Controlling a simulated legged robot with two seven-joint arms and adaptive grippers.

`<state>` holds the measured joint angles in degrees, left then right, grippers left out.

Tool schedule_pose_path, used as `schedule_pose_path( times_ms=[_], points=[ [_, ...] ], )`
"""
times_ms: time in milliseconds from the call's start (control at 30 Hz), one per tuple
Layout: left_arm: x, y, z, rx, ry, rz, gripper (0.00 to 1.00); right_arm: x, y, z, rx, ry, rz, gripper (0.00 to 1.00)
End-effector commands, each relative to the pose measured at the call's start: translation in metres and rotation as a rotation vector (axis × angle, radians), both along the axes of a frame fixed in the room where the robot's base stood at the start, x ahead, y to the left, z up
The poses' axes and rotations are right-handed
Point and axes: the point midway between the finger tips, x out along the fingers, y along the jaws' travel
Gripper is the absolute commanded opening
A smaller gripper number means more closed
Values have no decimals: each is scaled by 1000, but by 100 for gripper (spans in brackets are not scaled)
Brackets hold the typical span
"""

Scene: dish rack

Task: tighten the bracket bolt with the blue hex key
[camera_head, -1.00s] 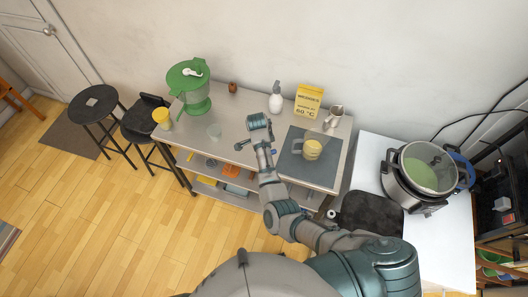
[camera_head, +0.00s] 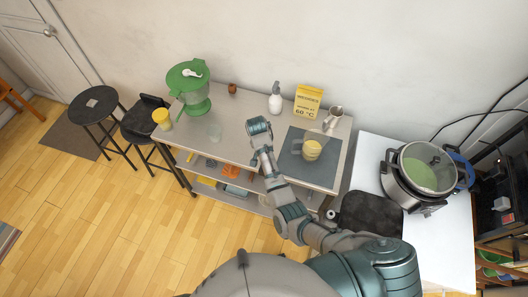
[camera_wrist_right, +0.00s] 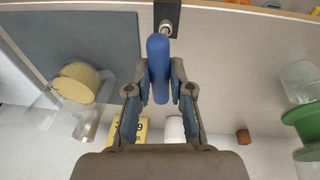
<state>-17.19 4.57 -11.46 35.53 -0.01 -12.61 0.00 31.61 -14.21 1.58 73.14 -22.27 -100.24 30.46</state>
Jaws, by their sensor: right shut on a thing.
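The blue hex key (camera_wrist_right: 158,72) is between the fingers of my right gripper (camera_wrist_right: 159,82), which is shut on it in the right wrist view. Its far end lies close to a round metal bolt (camera_wrist_right: 167,26) on a dark bracket (camera_wrist_right: 174,10) at the top of that view. I cannot tell whether key and bolt touch. In the head view my right arm reaches over the front of the workbench (camera_head: 232,105), and its wrist hides the gripper, key and bracket. My left gripper is not in view.
On the bench are a green dispenser (camera_head: 190,90), a clear cup (camera_head: 215,132), a white bottle (camera_head: 275,103), a yellow box (camera_head: 308,98), a metal pitcher (camera_head: 333,117) and a grey mat (camera_head: 296,168) with a yellow-filled jug (camera_head: 312,149). A cooker (camera_head: 420,178) stands at right.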

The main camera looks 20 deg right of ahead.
Motion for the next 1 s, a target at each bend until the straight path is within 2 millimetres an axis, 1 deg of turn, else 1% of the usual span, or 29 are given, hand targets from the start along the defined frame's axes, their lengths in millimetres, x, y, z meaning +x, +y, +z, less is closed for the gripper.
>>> schedule_pose_path(
  times_ms=[333, 733, 1000],
  points=[
    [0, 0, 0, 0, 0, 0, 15, -1, -1, 9, -2, 3, -3, 0],
    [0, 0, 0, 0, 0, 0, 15, 0, 0, 11, 0, 1, -2, 0],
    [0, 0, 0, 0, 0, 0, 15, 0, 1, 19, 0, 0, -2, 0]
  ],
)
